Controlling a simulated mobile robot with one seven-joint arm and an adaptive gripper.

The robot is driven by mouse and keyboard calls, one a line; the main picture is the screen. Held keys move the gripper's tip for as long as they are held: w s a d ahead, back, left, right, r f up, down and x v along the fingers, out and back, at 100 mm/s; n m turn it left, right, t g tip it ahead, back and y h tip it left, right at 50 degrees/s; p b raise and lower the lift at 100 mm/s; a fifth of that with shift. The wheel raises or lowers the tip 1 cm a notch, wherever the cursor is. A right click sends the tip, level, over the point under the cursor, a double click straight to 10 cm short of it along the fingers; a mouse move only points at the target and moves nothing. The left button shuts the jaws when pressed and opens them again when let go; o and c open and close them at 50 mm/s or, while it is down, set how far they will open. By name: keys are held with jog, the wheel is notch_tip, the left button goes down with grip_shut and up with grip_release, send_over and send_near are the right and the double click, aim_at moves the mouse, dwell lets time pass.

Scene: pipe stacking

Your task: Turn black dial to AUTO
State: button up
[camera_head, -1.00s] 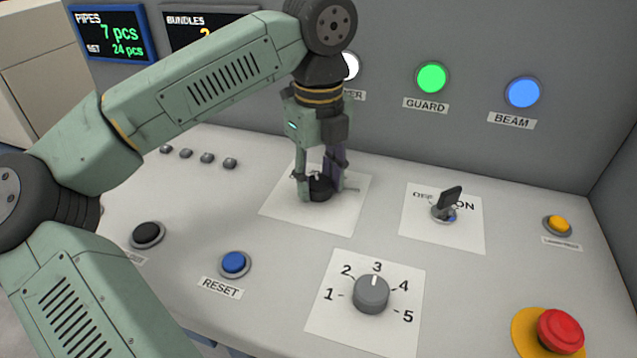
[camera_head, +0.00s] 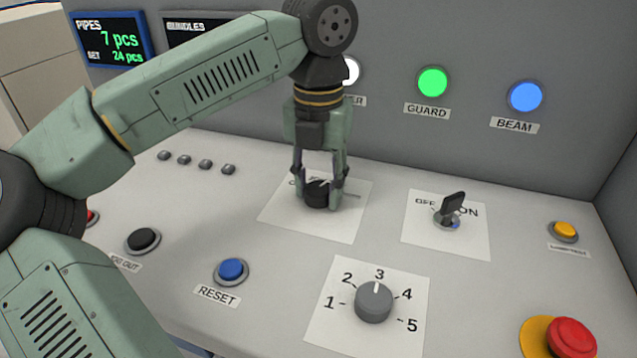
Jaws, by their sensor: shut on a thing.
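The black dial (camera_head: 317,193) sits on a white label plate (camera_head: 310,225) near the middle of the sloped panel. My gripper (camera_head: 319,190) points down over it, with one finger on each side. It is shut on the dial. The fingers and wrist hide most of the plate's lettering, so I cannot read AUTO or tell which position the dial points to.
Several small studs (camera_head: 205,164) are at the left.

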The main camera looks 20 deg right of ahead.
aim_at(318, 188)
jog(key=m, duration=0.4)
jog(key=shift+m, duration=1.8)
jog(key=o, duration=1.2)
jog(key=shift+c, duration=0.2)
jog(key=shift+r, duration=0.15)
notch_tip(318, 188, up, 12)
